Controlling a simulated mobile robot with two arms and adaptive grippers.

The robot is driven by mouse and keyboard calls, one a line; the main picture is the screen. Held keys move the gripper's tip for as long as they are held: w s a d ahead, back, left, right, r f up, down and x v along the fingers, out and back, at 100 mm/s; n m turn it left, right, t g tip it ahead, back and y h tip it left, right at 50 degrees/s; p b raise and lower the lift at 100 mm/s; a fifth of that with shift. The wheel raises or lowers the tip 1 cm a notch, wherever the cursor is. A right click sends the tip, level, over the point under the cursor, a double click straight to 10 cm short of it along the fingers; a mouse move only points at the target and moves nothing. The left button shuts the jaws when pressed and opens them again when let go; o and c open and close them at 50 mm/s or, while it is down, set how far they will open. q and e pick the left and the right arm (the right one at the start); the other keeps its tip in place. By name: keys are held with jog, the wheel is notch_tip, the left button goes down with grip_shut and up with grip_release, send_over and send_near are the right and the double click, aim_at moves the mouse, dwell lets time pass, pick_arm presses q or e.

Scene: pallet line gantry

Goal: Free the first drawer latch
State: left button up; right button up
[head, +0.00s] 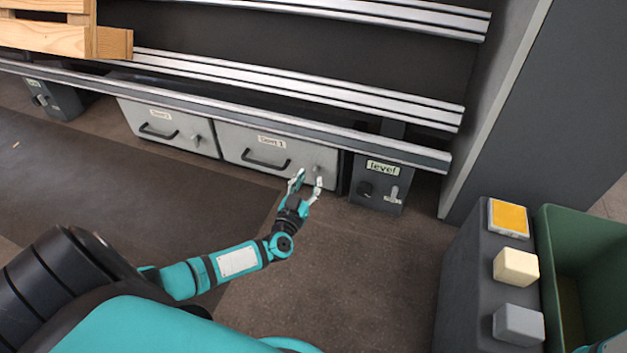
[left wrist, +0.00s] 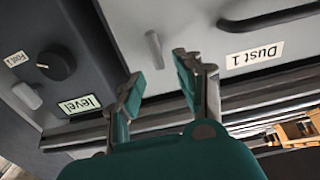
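The first drawer (head: 275,153), a grey front labelled "Dust 1", sits low under the rails with a black bar handle (head: 266,158). Its latch (head: 317,169) is a small light grey lever on the drawer's right side. The latch also shows in the left wrist view (left wrist: 154,49), just beyond the fingertips. My left gripper (head: 308,180) is open in front of the latch, its fingers apart and empty. In the left wrist view the left gripper (left wrist: 157,78) has the latch ahead of the gap between its fingers, apart from both. Only a teal sliver of my right arm shows at the lower right.
A second drawer (head: 168,128) with its own latch is to the left. A "level" box (head: 378,180) with a knob and a lever stands right of the first drawer. A button pedestal (head: 475,270) and green bin (head: 585,250) are at right. Metal rails (head: 250,117) run above the drawers.

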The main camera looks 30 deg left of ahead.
aim_at(314, 172)
pick_arm(q)
jog(key=shift+b+x, duration=0.85)
jog(key=shift+x, duration=1.1)
grip_shut()
